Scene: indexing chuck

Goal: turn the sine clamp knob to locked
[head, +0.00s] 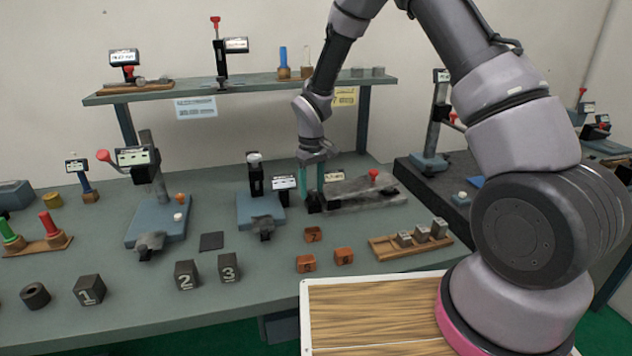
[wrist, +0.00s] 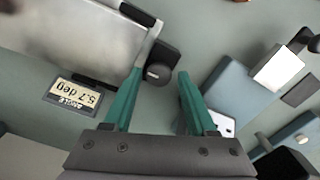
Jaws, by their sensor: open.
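The sine clamp knob (wrist: 158,72) is a small dark round knob on a black block at the end of the pale grey sine plate (wrist: 70,35) in the wrist view. In the head view the black block (head: 314,204) shows at the left end of the sine plate (head: 355,192). My gripper (wrist: 159,75) is open and empty. Its two green fingers point at the knob, one on each side in the wrist view; I cannot tell whether the left one touches. My gripper (head: 311,184) shows above the block in the head view. The knob's marking is not readable.
An angle display (wrist: 76,96) beside the sine plate reads 5.7 deg. A blue-based fixture (head: 245,212) with a labelled display (head: 284,183) stands close on the left. A red handle (head: 374,174) rises behind the plate. Orange blocks (head: 313,235) lie in front.

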